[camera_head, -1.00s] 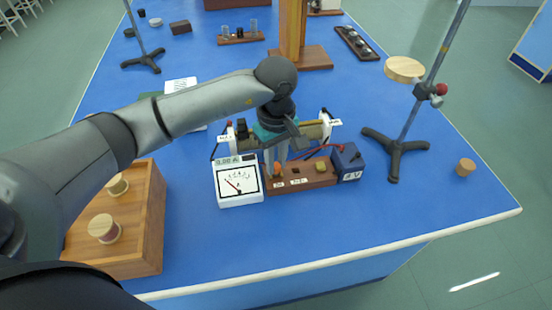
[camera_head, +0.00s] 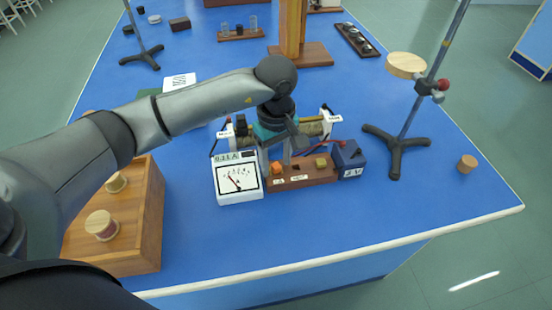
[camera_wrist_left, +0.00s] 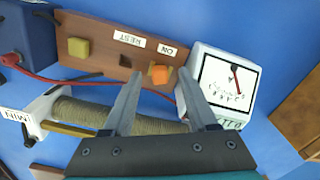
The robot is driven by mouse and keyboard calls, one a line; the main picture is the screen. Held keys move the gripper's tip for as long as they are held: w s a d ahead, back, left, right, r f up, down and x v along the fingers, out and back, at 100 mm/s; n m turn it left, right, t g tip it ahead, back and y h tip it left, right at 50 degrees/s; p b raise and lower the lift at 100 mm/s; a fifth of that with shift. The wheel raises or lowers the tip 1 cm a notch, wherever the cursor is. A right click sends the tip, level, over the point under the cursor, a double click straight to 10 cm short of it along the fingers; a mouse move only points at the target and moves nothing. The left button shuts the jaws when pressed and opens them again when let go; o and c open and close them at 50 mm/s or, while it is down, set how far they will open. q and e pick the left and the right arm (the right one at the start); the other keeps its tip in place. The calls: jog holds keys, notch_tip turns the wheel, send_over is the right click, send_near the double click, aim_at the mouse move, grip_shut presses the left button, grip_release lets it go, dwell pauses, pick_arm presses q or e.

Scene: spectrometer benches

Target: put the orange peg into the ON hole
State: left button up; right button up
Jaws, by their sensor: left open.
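The orange peg (camera_head: 277,168) stands in the hole beside the ON label (camera_wrist_left: 168,51) on the brown wooden block (camera_head: 312,178). In the left wrist view the peg (camera_wrist_left: 159,75) shows between my open fingertips. The empty square hole (camera_wrist_left: 125,61) beside it lines up with the REST label (camera_wrist_left: 130,40). My left gripper (camera_head: 276,157) is open, just above the peg and apart from it. The fingers are on either side of the peg in the wrist view. My right gripper is not in view.
The white meter (camera_head: 238,182) reads about 0.21 A. A wire-wound coil (camera_wrist_left: 105,113) lies behind the block. A stand (camera_head: 395,141) is at right.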

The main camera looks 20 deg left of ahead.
pick_arm(q)
notch_tip(320, 180, up, 15)
jog(key=p, duration=0.2)
jog(key=shift+r, duration=0.15)
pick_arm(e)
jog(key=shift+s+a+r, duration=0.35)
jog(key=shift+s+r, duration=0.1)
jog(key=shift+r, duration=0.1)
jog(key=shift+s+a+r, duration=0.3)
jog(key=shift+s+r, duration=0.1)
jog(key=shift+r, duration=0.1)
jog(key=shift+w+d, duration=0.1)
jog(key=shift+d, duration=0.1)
